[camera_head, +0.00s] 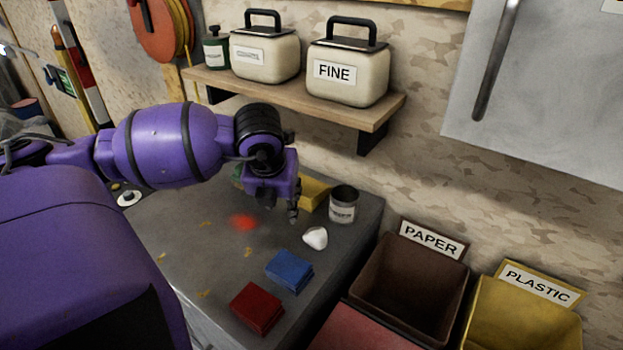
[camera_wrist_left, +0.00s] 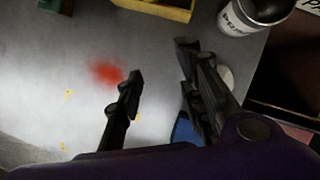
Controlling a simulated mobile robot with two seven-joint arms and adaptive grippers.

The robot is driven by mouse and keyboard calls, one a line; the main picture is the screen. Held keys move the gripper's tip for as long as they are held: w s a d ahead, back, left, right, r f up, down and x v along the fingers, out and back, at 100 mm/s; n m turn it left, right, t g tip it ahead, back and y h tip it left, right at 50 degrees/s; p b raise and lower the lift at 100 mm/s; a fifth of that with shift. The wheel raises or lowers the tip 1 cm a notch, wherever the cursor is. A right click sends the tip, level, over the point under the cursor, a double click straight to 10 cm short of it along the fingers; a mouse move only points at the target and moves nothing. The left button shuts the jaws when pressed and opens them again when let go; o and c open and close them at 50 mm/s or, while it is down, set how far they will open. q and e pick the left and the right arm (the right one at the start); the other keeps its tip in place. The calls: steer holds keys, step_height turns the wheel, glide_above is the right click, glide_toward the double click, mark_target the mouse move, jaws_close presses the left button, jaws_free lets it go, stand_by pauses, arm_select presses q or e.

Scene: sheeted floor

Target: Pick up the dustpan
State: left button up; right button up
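I cannot make out a dustpan for certain in either view. A yellow object (camera_head: 314,193) with a raised edge lies at the back of the grey worktop (camera_head: 190,235), partly hidden behind my left gripper (camera_head: 292,213). It also shows at the top of the left wrist view (camera_wrist_left: 172,9), cut off by the frame edge. My left gripper hangs above the worktop, in front of the yellow object. In the wrist view its two dark fingers (camera_wrist_left: 160,65) are spread apart with nothing between them. My right gripper is in neither view.
A metal can (camera_head: 344,205), a white lump (camera_head: 315,238), a blue stack (camera_head: 289,270) and a red stack (camera_head: 257,307) stand right and front. A red smear (camera_head: 243,222) marks the worktop. Paper (camera_head: 408,287) and plastic (camera_head: 520,318) bins stand right; a shelf (camera_head: 300,98) overhangs the back.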

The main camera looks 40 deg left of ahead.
arm_select(q)
steer(key=w+a, duration=0.2)
steer(key=w, duration=0.1)
steer(key=w+a, duration=0.2)
steer(key=w, duration=0.1)
steer(key=w+a+f+p, duration=0.1)
steer(key=w+a, duration=0.1)
steer(key=w, duration=0.2)
steer(key=shift+a, duration=0.3)
steer(key=shift+s, duration=0.1)
steer(key=shift+c, duration=0.7)
steer(key=c, duration=0.5)
jaws_close()
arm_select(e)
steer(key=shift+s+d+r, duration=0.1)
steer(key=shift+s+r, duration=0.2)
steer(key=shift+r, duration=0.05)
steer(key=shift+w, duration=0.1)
